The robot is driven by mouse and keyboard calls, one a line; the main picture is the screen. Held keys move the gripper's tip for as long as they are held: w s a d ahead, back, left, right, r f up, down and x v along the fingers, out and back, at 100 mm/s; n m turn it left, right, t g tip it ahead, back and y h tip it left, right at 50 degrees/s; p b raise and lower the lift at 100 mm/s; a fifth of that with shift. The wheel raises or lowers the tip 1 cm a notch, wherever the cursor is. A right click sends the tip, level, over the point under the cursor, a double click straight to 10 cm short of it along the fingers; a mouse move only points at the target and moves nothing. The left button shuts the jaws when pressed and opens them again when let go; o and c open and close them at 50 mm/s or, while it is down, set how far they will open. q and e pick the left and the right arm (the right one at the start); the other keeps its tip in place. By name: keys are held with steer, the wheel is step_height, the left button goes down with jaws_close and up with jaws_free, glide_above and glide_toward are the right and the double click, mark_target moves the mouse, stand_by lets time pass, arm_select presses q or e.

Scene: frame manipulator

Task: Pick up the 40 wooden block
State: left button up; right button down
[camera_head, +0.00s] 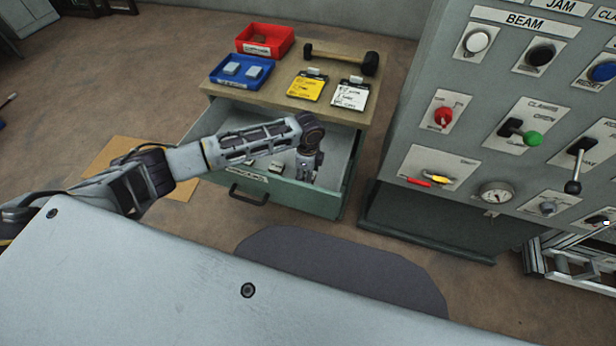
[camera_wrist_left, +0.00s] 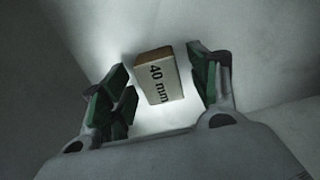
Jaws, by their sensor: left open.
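The wooden block marked "40 mm" (camera_wrist_left: 158,78) lies on the drawer's pale floor in the left wrist view. Its label faces up toward the camera and its brown wooden side shows along the upper left. My left gripper (camera_wrist_left: 162,88) is open, with its green-padded fingers on either side of the block and visible gaps. In the head view my left gripper (camera_head: 308,168) points down into the open drawer (camera_head: 290,197), on its right side, and the block beneath it is hidden there. My right gripper is not in view.
Other small blocks (camera_head: 276,167) lie in the drawer left of my gripper. The cabinet top holds a red bin (camera_head: 265,40), a blue bin (camera_head: 242,71), a mallet (camera_head: 342,58) and yellow and white cards. A control panel (camera_head: 520,130) stands close on the right.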

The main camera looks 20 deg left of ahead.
arm_select(q)
steer(key=shift+c, duration=0.4)
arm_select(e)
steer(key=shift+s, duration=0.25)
arm_select(q)
steer(key=c, duration=1)
steer(key=shift+r, duration=0.1)
